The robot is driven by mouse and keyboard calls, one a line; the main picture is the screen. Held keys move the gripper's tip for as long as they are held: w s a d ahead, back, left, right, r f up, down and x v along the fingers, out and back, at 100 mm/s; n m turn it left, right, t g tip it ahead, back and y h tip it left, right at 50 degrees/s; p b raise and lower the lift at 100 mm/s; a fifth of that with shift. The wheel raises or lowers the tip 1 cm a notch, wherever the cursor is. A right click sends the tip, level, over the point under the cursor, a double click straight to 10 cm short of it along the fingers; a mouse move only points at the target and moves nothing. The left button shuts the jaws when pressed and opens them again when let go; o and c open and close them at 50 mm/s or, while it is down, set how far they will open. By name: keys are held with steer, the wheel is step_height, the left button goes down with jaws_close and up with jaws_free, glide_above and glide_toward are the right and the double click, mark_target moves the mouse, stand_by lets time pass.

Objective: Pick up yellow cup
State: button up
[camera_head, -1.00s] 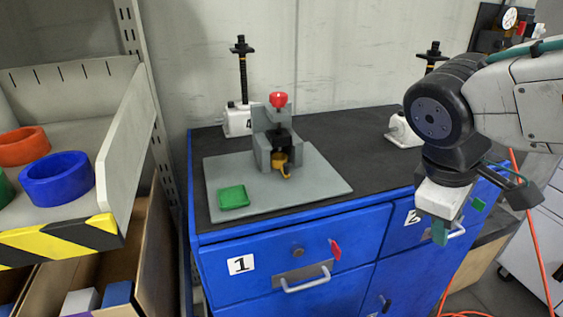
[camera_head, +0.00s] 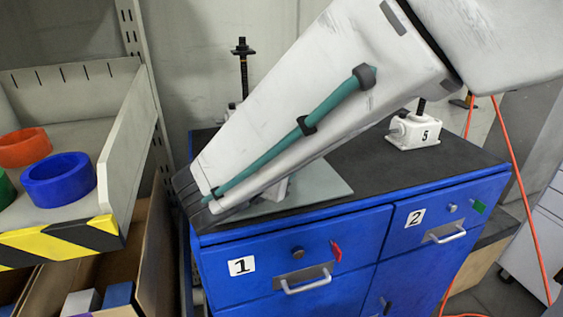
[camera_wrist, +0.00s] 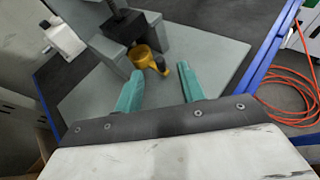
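The yellow cup (camera_wrist: 141,55) shows in the wrist view, at the foot of the grey fixture (camera_wrist: 112,46) and under its dark press part (camera_wrist: 125,24). Its small handle points toward my gripper. My gripper (camera_wrist: 160,88) is open and empty. Its two teal fingers point toward the cup, with the left finger nearer to it in the picture. I cannot tell the exact gap between fingers and cup. In the head view my arm hides the cup, the fixture and most of my gripper.
The grey plate (camera_wrist: 215,55) lies on the dark top of the blue cabinet (camera_head: 300,240). A white screw jack marked 5 (camera_head: 413,130) stands at the right. A shelf with a blue ring (camera_head: 58,179) and an orange ring (camera_head: 25,147) is at the left. An orange hose (camera_wrist: 290,95) lies on the floor.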

steer(key=x, duration=0.4)
steer(key=shift+w+f, duration=0.1)
steer(key=shift+w, duration=0.05)
jaws_close()
